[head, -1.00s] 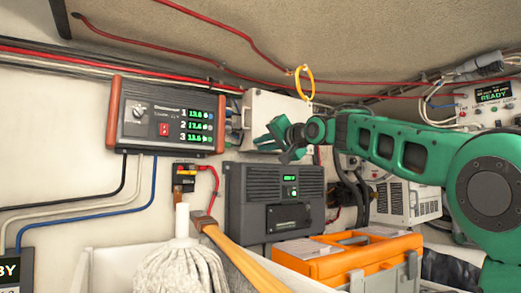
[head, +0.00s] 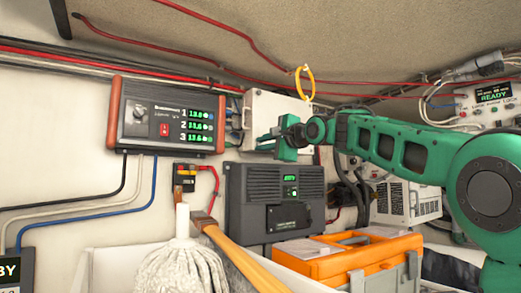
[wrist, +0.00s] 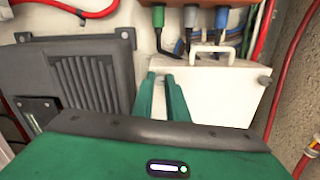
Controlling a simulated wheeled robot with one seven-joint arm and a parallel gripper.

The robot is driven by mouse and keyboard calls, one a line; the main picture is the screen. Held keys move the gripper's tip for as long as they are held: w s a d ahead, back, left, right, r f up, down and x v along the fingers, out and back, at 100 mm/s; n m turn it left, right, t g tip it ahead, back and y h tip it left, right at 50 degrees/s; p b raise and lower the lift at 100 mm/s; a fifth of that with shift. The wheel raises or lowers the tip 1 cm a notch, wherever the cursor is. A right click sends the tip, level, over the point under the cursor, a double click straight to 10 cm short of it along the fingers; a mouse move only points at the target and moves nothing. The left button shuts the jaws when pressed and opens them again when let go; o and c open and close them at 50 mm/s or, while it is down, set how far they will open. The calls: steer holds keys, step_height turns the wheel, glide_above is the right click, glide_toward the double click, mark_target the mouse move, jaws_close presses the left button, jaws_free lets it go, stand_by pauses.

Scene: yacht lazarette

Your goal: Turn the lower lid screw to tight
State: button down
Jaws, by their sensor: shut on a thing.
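The white box (head: 272,104) is on the wall right of the orange-edged display panel; it also shows in the wrist view (wrist: 222,98). My gripper (head: 263,143) is at the box's lower part. In the wrist view my gripper's two green fingers (wrist: 160,75) are close together at the box's left edge, shut on the lower lid screw. That screw is hidden between the fingertips, so its angle cannot be read. Another dark lid screw (wrist: 265,80) sits at the box's right edge in the wrist view, apart from the fingers.
A dark grey finned unit (head: 275,200) is just below the box. A yellow ring (head: 304,82) hangs at the box's upper right. Cables (wrist: 190,38) enter the box beside its handle (wrist: 212,49). An orange toolbox (head: 350,260) and a mop (head: 182,265) stand below.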

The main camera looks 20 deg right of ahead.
steer(key=shift+w+d+f+m, duration=0.1)
steer(key=shift+d+f+m, duration=0.15)
steer(key=shift+m, duration=0.45)
steer(key=c, duration=1.7)
jaws_free()
steer(key=shift+c, duration=0.2)
steer(key=shift+a, duration=0.1)
steer(key=shift+r, duration=0.1)
steer(key=v, duration=1)
steer(key=shift+s, duration=0.35)
steer(key=shift+s, duration=0.1)
